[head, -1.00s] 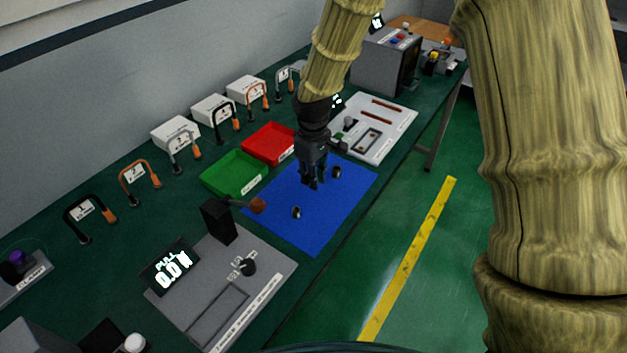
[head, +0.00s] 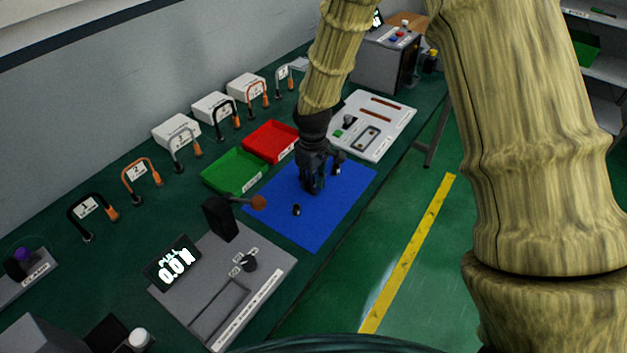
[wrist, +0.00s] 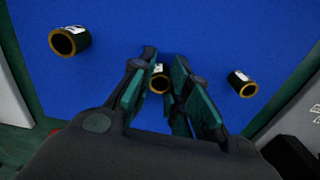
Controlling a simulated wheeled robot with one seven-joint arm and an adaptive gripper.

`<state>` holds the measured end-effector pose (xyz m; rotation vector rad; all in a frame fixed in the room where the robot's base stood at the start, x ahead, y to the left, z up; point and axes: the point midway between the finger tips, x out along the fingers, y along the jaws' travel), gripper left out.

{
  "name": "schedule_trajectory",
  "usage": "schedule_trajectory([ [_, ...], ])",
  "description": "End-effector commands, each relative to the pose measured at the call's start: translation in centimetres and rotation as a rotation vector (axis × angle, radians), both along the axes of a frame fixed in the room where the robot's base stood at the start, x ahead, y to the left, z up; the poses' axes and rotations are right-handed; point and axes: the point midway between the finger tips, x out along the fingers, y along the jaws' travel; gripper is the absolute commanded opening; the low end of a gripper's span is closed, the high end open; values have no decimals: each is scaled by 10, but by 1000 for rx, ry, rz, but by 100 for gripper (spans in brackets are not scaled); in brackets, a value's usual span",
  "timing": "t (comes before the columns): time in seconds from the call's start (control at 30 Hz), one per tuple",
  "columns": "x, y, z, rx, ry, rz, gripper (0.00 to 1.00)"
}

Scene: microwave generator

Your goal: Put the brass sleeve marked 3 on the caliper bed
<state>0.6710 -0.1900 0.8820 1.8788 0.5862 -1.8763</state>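Three short dark sleeves with brass-coloured rims and white labels lie on the blue mat in the wrist view: one at upper left (wrist: 70,41), a middle sleeve (wrist: 159,78) and one at right (wrist: 241,83). Their numbers are too small to read. My gripper (wrist: 160,88) is open, with its fingers on either side of the middle sleeve; a gap shows. In the head view my gripper (head: 313,188) is low over the mat and hides the middle sleeve. A grey station (head: 265,262) with a lit display and a long recess stands at front; I cannot confirm it is the caliper.
The blue mat (head: 320,232) has free room in front. A green tray (head: 235,172) and a red tray (head: 270,141) stand behind it. A lever with a brown knob (head: 258,202) projects near the mat's left corner. A white panel (head: 375,138) lies beyond.

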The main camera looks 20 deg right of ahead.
Motion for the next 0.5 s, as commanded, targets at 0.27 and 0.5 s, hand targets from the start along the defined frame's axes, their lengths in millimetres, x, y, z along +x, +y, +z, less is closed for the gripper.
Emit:
schedule_trajectory([
  [0.27,0,0,0,0,0,0,38],
  [0.5,0,0,5,0,0,0,38],
])
